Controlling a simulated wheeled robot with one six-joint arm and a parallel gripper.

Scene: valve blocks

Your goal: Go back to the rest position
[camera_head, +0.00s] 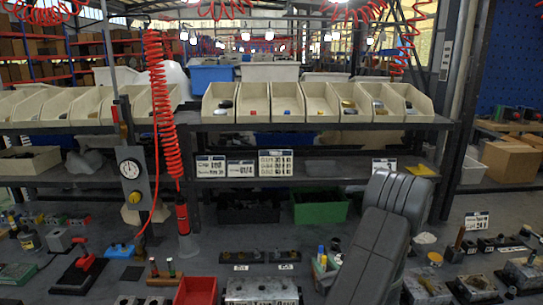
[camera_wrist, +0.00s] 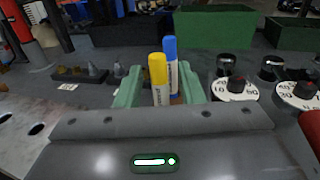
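My arm (camera_head: 377,250), dark grey, rises at the right of centre in the head view and is bent over the bench. My gripper's fingers do not show there. I see nothing clearly held.
Dial knobs (camera_wrist: 237,88) stand right of the markers. A red tray (camera_head: 196,291), a metal block (camera_head: 262,291) and other parts crowd the bench. A red coiled hose (camera_head: 160,100) hangs at left. A shelf with cream bins (camera_head: 220,104) and a green bin (camera_head: 320,208) stand behind.

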